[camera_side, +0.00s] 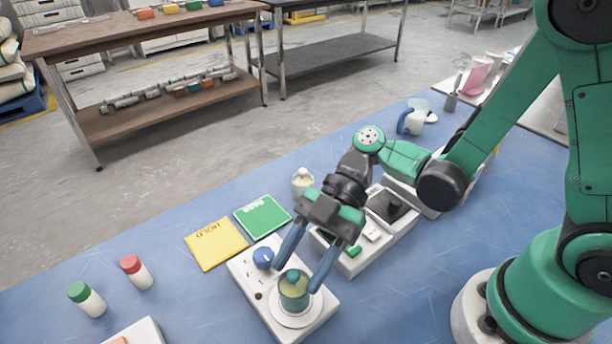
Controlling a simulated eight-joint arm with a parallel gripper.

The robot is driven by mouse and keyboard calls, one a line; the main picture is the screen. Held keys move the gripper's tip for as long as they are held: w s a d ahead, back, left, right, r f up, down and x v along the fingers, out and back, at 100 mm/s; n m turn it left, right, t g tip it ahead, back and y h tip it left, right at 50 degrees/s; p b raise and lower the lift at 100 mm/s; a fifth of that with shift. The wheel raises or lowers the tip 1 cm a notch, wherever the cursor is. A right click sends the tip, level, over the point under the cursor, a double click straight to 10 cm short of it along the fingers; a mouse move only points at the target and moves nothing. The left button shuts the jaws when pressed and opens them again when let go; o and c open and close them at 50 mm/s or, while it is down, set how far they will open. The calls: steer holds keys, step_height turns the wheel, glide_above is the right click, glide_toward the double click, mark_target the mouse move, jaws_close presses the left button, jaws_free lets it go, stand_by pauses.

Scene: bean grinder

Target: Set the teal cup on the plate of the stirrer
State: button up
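The teal cup (294,296) stands upright over the round white plate (291,320) of the stirrer. The stirrer (249,281) is a white box with a blue knob (263,258) at its far left. The cup looks to rest on the plate, but its bottom edge is hard to make out. My gripper (296,278) points down from above, with one blue finger on each side of the cup. The fingertips are very close to the cup's sides. I cannot tell whether they touch it.
A yellow card (216,243) and a green card (262,217) lie behind the stirrer. A white device (352,262) stands close on its right. A green-capped bottle (87,299) and a red-capped bottle (137,272) stand left. The blue table between is clear.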

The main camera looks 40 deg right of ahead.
steer(key=o, duration=0.3)
steer(key=shift+d, duration=0.1)
steer(key=w+d+r+m+t+h, duration=0.2)
steer(key=d+m+t+h, duration=0.3)
steer(key=d+m, duration=0.3)
steer(key=w+d+r+m+t+h, duration=0.2)
steer(key=d+r+m+t+h, duration=0.2)
steer(key=d+m, duration=0.5)
steer(key=shift+w+r+m+t+h, duration=0.3)
steer(key=shift+m+t+h, duration=0.4)
steer(key=shift+m+h, duration=1)
steer(key=shift+d+f+m+y, duration=0.1)
steer(key=shift+m+y, duration=0.2)
